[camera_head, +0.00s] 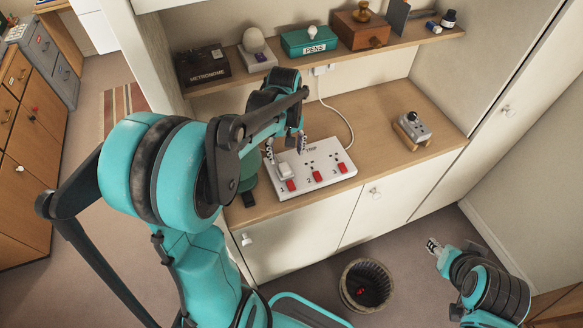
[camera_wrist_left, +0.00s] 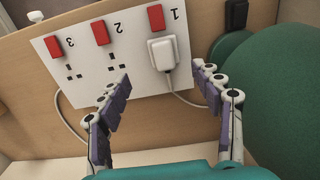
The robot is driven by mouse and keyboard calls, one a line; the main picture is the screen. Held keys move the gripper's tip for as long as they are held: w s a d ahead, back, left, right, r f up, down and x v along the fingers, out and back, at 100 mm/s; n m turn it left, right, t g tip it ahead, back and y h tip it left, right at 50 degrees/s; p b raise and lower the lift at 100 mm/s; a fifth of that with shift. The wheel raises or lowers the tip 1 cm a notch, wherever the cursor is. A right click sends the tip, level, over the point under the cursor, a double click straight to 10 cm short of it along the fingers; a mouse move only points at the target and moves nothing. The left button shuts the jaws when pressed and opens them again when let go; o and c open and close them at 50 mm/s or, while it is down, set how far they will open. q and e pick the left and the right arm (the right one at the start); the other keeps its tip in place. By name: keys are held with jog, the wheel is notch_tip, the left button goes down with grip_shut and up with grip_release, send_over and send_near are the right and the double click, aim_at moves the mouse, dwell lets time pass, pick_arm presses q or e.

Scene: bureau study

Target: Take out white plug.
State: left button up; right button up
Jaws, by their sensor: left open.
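The white power strip (camera_head: 328,172) lies on the wooden counter, with three numbered sockets and red switches. The white plug (camera_wrist_left: 162,55) sits in socket 1, below its red switch in the left wrist view; it also shows in the head view (camera_head: 283,170). Sockets 2 and 3 are empty. My left gripper (camera_wrist_left: 160,82) is open above the strip, its two fingers spread to either side of the plug's line and apart from it. In the head view this gripper (camera_head: 285,147) hangs over the strip's left end. My right gripper (camera_head: 432,246) is low at the right, away from the counter; its fingers are too small to judge.
A teal round object (camera_wrist_left: 262,100) stands close beside socket 1. A switch box (camera_head: 412,128) is on the counter at right. A waste basket (camera_head: 348,299) stands on the floor.

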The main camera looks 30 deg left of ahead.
aim_at(285, 167)
pick_arm(q)
jog(key=f, duration=0.2)
jog(key=f+b, duration=0.1)
jog(key=f, duration=0.2)
jog(key=f+b, duration=0.1)
jog(key=f, duration=0.1)
jog(key=shift+s+f, duration=0.2)
jog(key=shift+s, duration=0.2)
jog(key=c, duration=1.3)
